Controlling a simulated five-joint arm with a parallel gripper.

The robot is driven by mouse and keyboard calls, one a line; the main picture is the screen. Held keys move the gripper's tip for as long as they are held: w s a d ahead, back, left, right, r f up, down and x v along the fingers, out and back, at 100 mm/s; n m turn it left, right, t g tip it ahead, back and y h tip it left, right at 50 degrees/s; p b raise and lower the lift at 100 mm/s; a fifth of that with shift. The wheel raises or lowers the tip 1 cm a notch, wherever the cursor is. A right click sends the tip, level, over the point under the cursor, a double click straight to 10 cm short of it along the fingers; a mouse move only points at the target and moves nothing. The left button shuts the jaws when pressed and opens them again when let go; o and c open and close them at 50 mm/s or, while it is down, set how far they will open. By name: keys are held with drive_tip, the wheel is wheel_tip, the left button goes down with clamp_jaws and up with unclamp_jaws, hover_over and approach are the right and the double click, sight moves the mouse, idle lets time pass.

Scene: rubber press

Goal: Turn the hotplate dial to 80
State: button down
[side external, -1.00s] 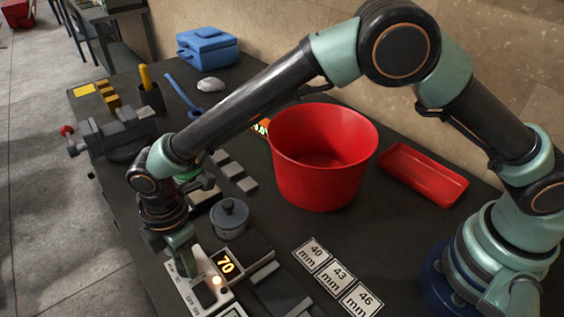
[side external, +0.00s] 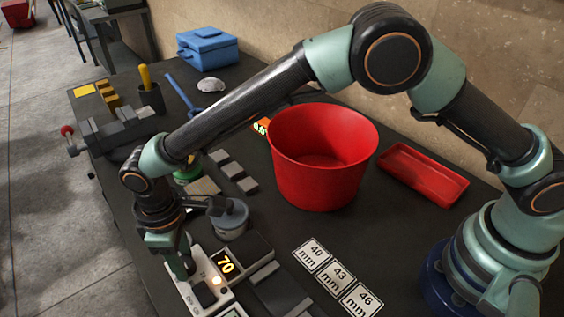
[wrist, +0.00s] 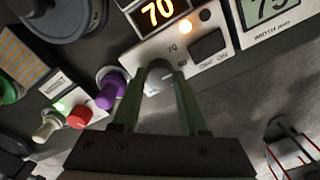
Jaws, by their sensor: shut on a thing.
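The hotplate's white control panel (side external: 180,285) is at the lower left of the side view. Its display (side external: 225,263) reads 70 in orange, and the wrist view shows the same reading (wrist: 158,10). The grey dial (wrist: 158,70) sits on the panel between my green fingers in the wrist view. My gripper (wrist: 158,76) is shut on the dial, with a finger on each side. The fingers hide part of the dial and its scale, so I cannot read a pointer. In the side view my gripper (side external: 187,268) covers the dial.
A black OFF/ON switch (wrist: 208,45) and a lit orange lamp (wrist: 204,14) are right of the dial. A width display (wrist: 268,10) stands beyond them. Purple (wrist: 110,92) and red (wrist: 80,117) knobs are to the left. A grey lidded pot (side external: 231,220) stands close behind my gripper.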

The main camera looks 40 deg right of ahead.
drive_tip(key=shift+s+a+f+m, duration=0.1)
drive_tip(key=shift+s+m, duration=0.15)
drive_tip(key=shift+m, duration=0.85)
drive_tip(key=c, duration=0.7)
unclamp_jaws()
drive_tip(key=shift+w, duration=0.1)
drive_tip(key=shift+r, duration=0.3)
wheel_tip(320, 180, up, 12)
drive_tip(key=shift+f, duration=0.2)
